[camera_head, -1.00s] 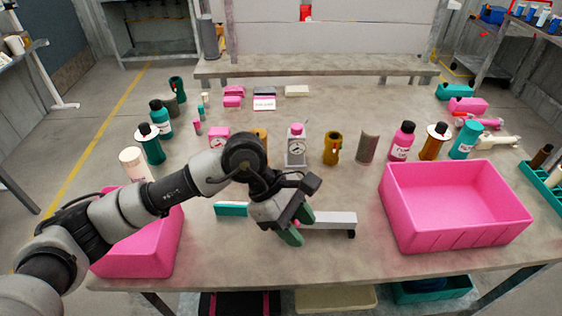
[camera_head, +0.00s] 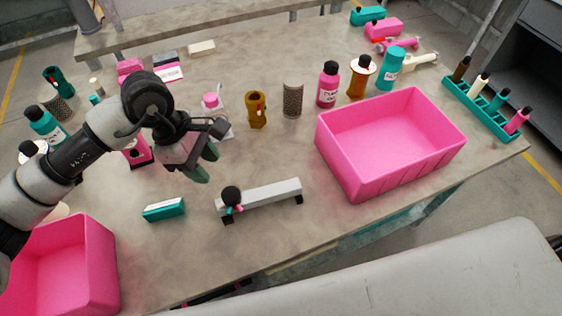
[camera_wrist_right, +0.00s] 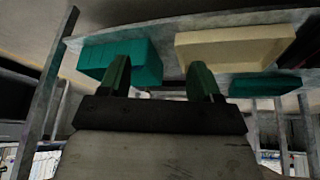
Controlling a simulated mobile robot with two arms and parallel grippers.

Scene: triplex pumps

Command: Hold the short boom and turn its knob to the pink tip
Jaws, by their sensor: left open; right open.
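The short boom (camera_head: 268,195), a light grey bar on dark feet, lies near the front of the table in the head view. Its black round knob (camera_head: 231,196) is at the left end, with small pink and teal tips beside it. I cannot tell exactly where the knob points. My left gripper (camera_head: 207,170) is open and empty, behind and to the left of the knob, apart from it.
A pink bin (camera_head: 385,150) stands right of the boom, another pink bin (camera_head: 70,260) at front left. A teal block (camera_head: 163,209) lies left of the knob. Bottles and cylinders line the back. A teal bin (camera_wrist_right: 120,58) and cream tray (camera_wrist_right: 235,48) are near my right gripper.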

